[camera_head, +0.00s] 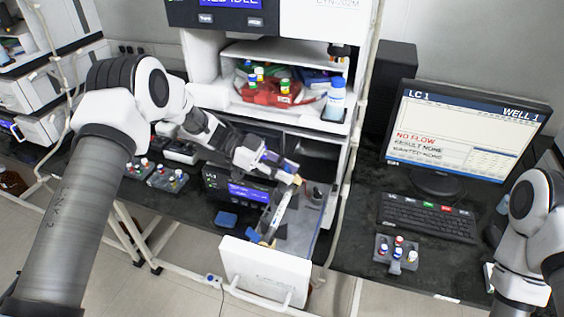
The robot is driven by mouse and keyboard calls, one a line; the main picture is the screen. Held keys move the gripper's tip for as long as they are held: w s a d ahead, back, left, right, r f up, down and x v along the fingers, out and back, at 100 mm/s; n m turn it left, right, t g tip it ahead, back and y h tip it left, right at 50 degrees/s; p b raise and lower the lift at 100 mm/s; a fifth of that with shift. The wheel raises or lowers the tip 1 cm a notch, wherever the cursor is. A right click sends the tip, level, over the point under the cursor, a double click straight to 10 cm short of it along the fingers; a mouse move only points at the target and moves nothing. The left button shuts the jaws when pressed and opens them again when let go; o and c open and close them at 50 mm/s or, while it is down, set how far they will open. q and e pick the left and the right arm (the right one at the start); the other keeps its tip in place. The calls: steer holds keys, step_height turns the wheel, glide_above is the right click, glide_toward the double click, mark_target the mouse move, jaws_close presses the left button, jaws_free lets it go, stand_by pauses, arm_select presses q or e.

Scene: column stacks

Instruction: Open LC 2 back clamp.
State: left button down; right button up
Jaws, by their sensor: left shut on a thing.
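The open drawer's white front (266,272) juts out below the middle stack. In the drawer a pale column (278,213) lies slanted, with blue parts (255,237) by its front end. My left gripper (295,179) reaches over the drawer and is shut at the column's back end, where a small orange-yellow part shows. I take this to be the back clamp; the gripper hides most of it, and whether it is open is too small to tell. My right arm stands at the right edge; its gripper is not in view.
A monitor (462,131) reading LC 1, NO FLOW and a keyboard (428,217) stand to the right. A vial rack (397,254) sits before them. More vial racks (167,178) lie left. A red tray with bottles (268,92) is on the shelf above the drawer.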

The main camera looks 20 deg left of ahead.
mark_target(299, 181)
arm_select(q)
steer(key=d+y+p, duration=0.1)
steer(key=y+p, duration=0.1)
steer(key=p, duration=0.1)
steer(key=d+y+p, duration=0.1)
steer(key=y+p, duration=0.2)
steer(key=p, duration=0.1)
steer(key=d+r+y+p, duration=0.1)
steer(key=y+p, duration=0.2)
steer(key=p, duration=0.1)
steer(key=shift+s, duration=0.15)
steer(key=shift+d+f+y+p, duration=0.3)
steer(key=shift+d+y, duration=0.05)
steer(key=shift+y, duration=0.65)
steer(key=shift+d+f+t+y, duration=0.15)
steer(key=shift+d+f+y, duration=0.05)
steer(key=shift+y, duration=0.5)
steer(key=shift+d+f+t+y, duration=0.15)
steer(key=shift+d+f+y, duration=0.05)
steer(key=shift+y, duration=0.5)
steer(key=c, duration=1)
jaws_free()
steer(key=shift+c, duration=0.2)
steer(key=shift+w, duration=0.2)
step_height(299, 181, up, 12)
steer(key=a, duration=0.1)
steer(key=shift+a, duration=0.2)
